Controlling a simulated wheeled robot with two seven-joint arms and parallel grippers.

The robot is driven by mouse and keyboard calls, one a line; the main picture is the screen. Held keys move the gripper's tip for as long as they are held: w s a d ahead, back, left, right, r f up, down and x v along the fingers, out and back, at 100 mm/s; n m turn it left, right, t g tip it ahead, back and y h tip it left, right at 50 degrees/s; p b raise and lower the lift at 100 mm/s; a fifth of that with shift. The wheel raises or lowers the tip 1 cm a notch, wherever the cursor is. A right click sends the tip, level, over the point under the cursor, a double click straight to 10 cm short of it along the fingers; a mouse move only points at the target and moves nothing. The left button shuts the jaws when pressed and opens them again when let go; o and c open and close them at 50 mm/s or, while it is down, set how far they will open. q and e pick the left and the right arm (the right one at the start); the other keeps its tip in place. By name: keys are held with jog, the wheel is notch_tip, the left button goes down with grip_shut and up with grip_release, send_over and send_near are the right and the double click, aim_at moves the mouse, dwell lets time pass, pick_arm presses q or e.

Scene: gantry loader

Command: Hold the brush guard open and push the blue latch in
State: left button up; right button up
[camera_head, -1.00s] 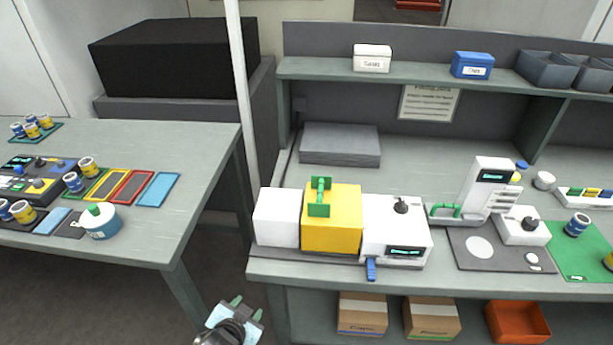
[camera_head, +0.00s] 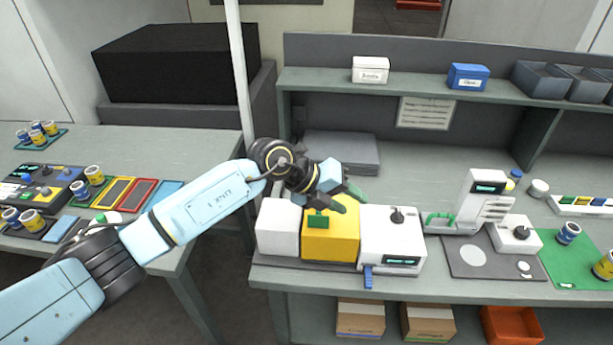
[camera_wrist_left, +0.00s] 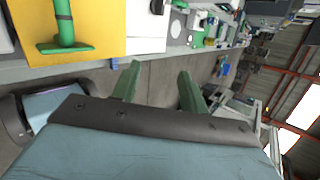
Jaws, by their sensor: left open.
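The yellow block with a green handle, which looks like the brush guard (camera_head: 331,243), sits between two white housings on the bench. The blue latch (camera_head: 368,277) sticks out at the front below the right white housing. My left gripper (camera_head: 350,198) is above the yellow block, open and empty. In the left wrist view its fingers (camera_wrist_left: 160,84) are apart, to the right of the handle and not touching it. My right gripper is out of view.
The right white housing (camera_head: 392,235) has a black knob and a display. A white machine with a green handle (camera_head: 485,200) stands further right. A grey slab (camera_head: 341,152) lies behind. My left arm spans the gap beside the left table (camera_head: 190,140).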

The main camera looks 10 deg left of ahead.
pick_arm(q)
jog(key=w+a+y, duration=0.4)
jog(key=a+y, duration=0.2)
jog(key=a, duration=0.3)
jog(key=shift+t, duration=0.4)
jog(key=b+x, duration=0.6)
jog(key=shift+w+d+f, duration=0.2)
jog(key=shift+w+d, duration=0.1)
jog(key=shift+d, duration=0.05)
jog(key=shift+b+x, duration=0.85)
jog(key=shift+b, duration=0.15)
jog(key=shift+c, duration=0.4)
grip_shut()
